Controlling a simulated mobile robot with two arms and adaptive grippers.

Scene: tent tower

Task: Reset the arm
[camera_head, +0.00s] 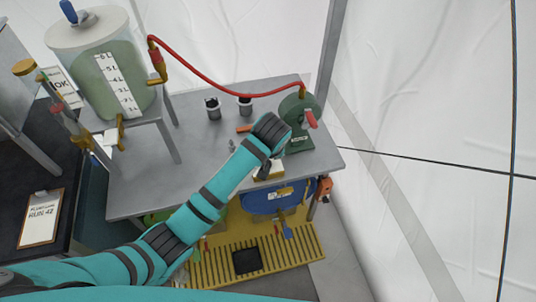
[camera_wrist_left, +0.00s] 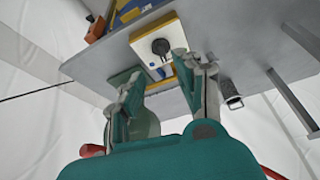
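My left arm (camera_head: 215,192) is teal with dark bands. It reaches from the lower left across the grey table, and its far end hides most of the gripper in the head view. In the left wrist view my left gripper (camera_wrist_left: 158,68) has its two fingers spread apart. A white and yellow box with a black knob (camera_wrist_left: 155,42) lies just beyond and between the fingertips. I see no grip on it. Part of this box (camera_head: 269,172) also shows beside the arm in the head view. My right gripper is in neither view.
A green device with a red handle (camera_head: 300,118) stands close to the arm's end, joined by a red hose (camera_head: 215,86) to a large tank (camera_head: 108,75). Metal cups (camera_head: 212,108) stand on the grey table (camera_head: 185,140). White tent wall lies at right.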

